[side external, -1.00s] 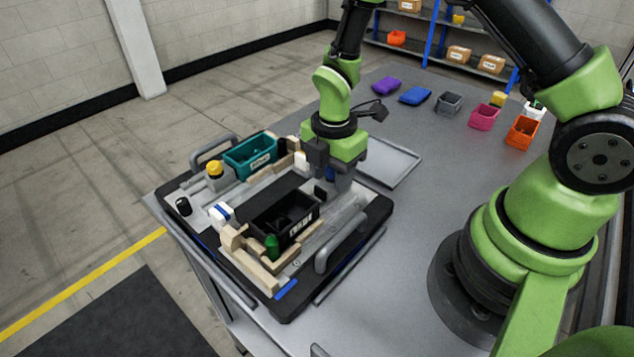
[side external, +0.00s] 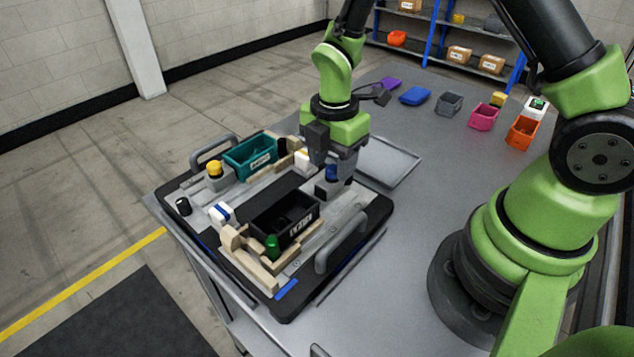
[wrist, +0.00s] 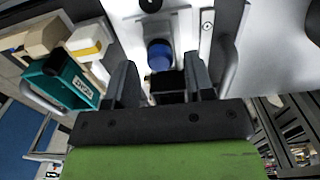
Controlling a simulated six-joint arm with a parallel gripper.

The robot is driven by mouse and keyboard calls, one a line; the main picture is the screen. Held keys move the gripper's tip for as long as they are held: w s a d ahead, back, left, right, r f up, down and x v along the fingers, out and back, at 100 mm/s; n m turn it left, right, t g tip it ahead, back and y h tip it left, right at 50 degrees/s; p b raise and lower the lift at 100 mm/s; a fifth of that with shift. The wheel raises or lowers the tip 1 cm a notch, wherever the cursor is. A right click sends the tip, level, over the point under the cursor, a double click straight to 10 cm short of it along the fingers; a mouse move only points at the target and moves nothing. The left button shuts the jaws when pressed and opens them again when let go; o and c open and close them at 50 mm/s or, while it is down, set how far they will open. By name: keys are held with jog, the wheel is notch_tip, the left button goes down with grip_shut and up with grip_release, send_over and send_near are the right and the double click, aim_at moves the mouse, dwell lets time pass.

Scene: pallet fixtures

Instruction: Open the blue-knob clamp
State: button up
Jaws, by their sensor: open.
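The blue knob (side external: 332,173) stands at the right end of the pallet fixture, on a grey clamp body (side external: 327,188). In the wrist view the blue knob (wrist: 160,56) shows ahead of my fingers, roughly centred between them. My gripper (side external: 334,160) is just above and behind the knob in the side view, pointing down. In the wrist view my gripper (wrist: 160,74) has its two fingers apart, with nothing seen held between them. I cannot tell from these views whether the clamp is open or shut.
The fixture (side external: 375,212) also carries a teal bin (side external: 250,155), a black bin (side external: 286,220), yellow (side external: 214,168) and green (side external: 272,246) knobs, and wooden blocks. A handle (side external: 341,240) rises along its near right edge. An empty grey tray (side external: 391,164) lies behind.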

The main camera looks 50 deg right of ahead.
jog(key=shift+r, duration=2.5)
jog(key=shift+o, duration=0.2)
